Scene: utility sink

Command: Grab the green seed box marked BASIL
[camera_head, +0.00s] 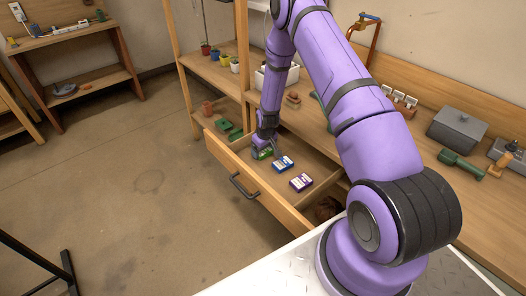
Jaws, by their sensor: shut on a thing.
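The green seed box (262,153) is in the open wooden drawer, at the lower end of my purple arm. My gripper (265,146) reaches down into the drawer and is shut on the green seed box. My gripper partly covers the box, and its lettering is too small to read. I cannot tell whether the box touches the drawer floor. A blue box (283,163) and a purple box (301,182) lie in the same drawer, to the right of the green one.
The drawer's front (262,188) with a dark handle (240,187) stands out from the bench. Green items (229,129) lie at the drawer's left. Small pots (215,54) stand on a shelf behind. A grey lidded box (457,128) sits on the right bench.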

